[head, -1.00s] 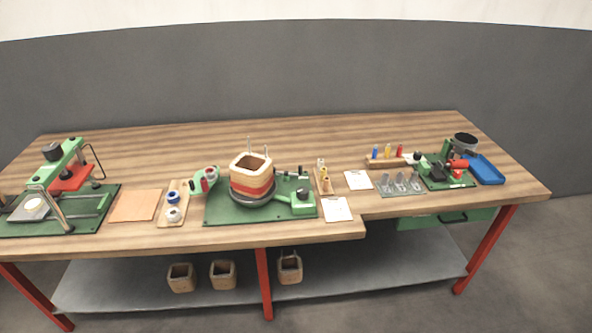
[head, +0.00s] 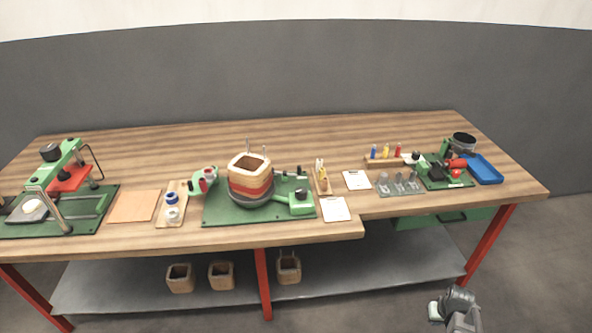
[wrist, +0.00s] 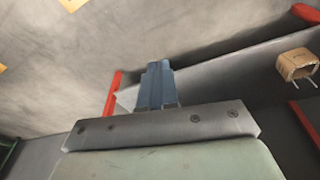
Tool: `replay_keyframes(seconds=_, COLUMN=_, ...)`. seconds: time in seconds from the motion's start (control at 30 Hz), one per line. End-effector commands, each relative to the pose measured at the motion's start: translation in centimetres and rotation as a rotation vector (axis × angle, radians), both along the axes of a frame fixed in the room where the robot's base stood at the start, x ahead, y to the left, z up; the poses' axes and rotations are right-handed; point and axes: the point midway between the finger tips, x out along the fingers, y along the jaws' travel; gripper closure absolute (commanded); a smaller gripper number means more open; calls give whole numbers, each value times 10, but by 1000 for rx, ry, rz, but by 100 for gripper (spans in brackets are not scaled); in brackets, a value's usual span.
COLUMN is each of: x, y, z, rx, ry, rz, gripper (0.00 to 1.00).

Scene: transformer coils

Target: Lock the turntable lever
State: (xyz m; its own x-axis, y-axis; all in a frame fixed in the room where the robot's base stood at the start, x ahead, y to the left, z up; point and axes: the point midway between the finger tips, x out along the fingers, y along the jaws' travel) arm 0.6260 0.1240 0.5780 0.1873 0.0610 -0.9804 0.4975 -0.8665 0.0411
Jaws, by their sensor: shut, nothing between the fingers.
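The turntable (head: 252,201) is a dark round disc on a green base plate (head: 225,216), left of the table's middle. A square coil (head: 250,181) in cream, orange and red stands on it. A green block with a dark knob (head: 301,202) sits at the plate's right end; it may bear the lever, but its lock state is too small to tell. My gripper's blue-grey fingers (wrist: 156,72) are shut and empty in the wrist view, far from the turntable. Part of my arm shows at the bottom right of the head view, low in front of the table.
A red table leg (head: 487,243) and the grey lower shelf (head: 370,274) are near my arm. Wooden coil frames (head: 222,275) stand on the shelf; one shows in the wrist view (wrist: 298,65). Clipboards (head: 336,209), a bottle rack (head: 322,181) and a blue tray (head: 485,170) lie right of the turntable.

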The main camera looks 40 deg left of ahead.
Motion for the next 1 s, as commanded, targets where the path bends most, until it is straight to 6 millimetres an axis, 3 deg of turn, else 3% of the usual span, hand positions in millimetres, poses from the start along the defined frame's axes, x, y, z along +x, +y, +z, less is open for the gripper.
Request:
replay_keyframes(seconds=0.1, x=31, y=20, z=29, rx=12, ry=-75, rz=48, gripper=100)
replay_keyframes(seconds=0.5, x=111, y=86, z=134, rx=43, ry=-317, rz=200, gripper=100)
replay_keyframes(seconds=0.8, x=154, y=137, z=225, rx=62, ry=-496, rz=305, gripper=100)
replay_keyframes(seconds=1.0, x=172, y=171, z=285, rx=71, ry=-603, rz=370, gripper=100)
